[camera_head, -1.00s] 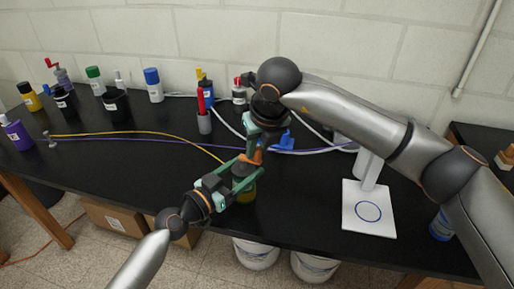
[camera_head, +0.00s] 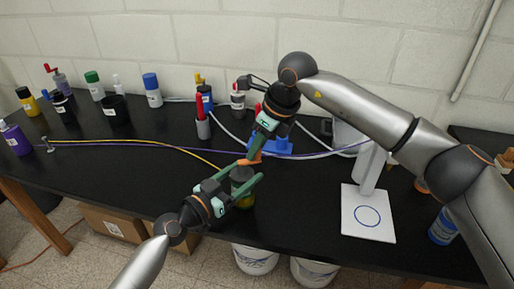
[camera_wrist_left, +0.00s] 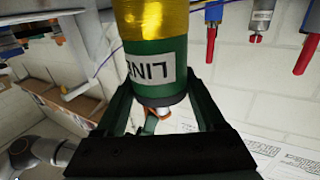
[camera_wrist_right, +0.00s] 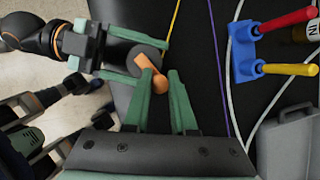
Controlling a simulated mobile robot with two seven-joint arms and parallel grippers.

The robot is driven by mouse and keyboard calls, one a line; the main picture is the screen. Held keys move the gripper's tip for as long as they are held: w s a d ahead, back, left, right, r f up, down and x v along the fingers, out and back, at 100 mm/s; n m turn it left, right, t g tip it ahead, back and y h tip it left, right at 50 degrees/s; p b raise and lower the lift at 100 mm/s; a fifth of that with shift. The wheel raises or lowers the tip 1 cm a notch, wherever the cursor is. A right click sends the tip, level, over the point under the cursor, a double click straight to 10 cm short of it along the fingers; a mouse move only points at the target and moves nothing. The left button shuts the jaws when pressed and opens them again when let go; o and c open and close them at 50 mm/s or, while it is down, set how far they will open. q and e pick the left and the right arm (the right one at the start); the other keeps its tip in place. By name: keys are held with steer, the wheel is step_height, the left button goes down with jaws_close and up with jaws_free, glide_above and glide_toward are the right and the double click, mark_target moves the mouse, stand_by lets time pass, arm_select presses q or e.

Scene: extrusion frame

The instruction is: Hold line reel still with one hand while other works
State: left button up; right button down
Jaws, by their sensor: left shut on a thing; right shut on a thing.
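The line reel (camera_head: 243,187) is a dark green cylinder near the table's front edge. The left wrist view shows its yellow line winding (camera_wrist_left: 155,20) and a white label (camera_wrist_left: 143,68), upside down and partly cut off. My left gripper (camera_head: 249,184) is shut around the reel, one finger on each side. An orange crank (camera_head: 251,160) sits at the reel's end; it also shows in the right wrist view (camera_wrist_right: 149,70). My right gripper (camera_wrist_right: 164,88) is shut on the crank's knob, its fingers coming from the far side. A yellow line (camera_head: 190,152) runs left from the reel.
A small metal post (camera_head: 47,145) stands at the left, with a purple line (camera_head: 120,142) beside the yellow one. A blue holder (camera_head: 283,145) lies close behind my right gripper. Bottles line the back. A white stand (camera_head: 367,212) is at the right. The middle-left tabletop is mostly clear.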

stand_by(0.3)
steer(key=c, duration=0.7)
jaws_free()
steer(key=v, duration=1.2)
steer(key=shift+w+d, duration=0.1)
steer(key=shift+w, duration=0.05)
